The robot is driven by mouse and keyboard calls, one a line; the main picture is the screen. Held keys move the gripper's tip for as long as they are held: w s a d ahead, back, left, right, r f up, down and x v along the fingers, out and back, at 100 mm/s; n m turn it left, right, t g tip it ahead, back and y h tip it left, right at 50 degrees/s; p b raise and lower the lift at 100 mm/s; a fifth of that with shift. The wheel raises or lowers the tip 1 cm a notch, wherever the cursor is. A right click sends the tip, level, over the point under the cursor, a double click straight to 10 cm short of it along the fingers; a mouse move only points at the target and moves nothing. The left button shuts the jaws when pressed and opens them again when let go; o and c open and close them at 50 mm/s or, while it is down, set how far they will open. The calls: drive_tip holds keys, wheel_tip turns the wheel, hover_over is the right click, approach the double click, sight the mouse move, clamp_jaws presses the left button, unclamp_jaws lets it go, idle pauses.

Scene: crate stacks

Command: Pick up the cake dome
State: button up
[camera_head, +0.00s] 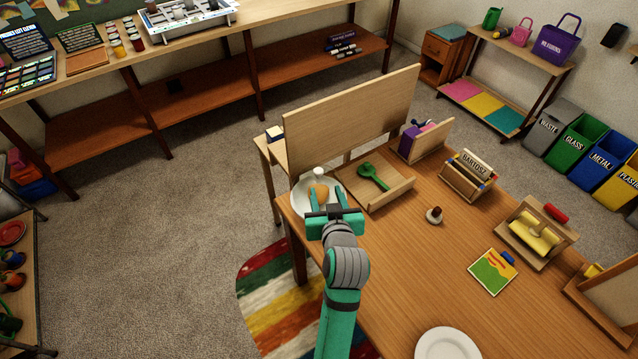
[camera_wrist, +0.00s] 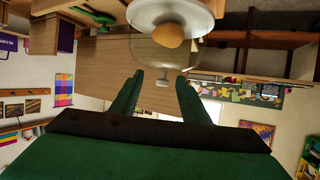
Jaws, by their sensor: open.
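The cake dome (camera_wrist: 160,52) is clear glass with a small pale knob. It stands on a white plate (camera_wrist: 150,12) over a rounded orange-brown item (camera_wrist: 168,35); the wrist view shows this upside down. In the head view, the cake dome (camera_head: 319,174) is at the table's far left corner, partly hidden by my gripper (camera_head: 326,193). In the wrist view, the fingers of my gripper (camera_wrist: 160,76) are apart, with the knob appearing between them. No grip on the knob shows, and I cannot tell whether the fingers touch the glass.
A wooden tray (camera_head: 385,203) with a green spoon (camera_head: 372,176) stands just right of the dome. A wooden panel (camera_head: 350,115) rises behind it. A small knobbed object (camera_head: 434,214) and a white plate (camera_head: 447,345) are on the table. Bare tabletop lies in the middle.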

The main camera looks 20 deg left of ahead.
sight(318, 169)
drive_tip(key=w+a+r, duration=0.1)
drive_tip(key=r, duration=0.1)
drive_tip(key=shift+w+a+r+n+y, duration=0.3)
drive_tip(key=shift+w+a+n, duration=0.1)
drive_tip(key=x, duration=1)
drive_tip(key=shift+w+f, duration=0.2)
drive_tip(key=shift+f, duration=0.1)
clamp_jaws()
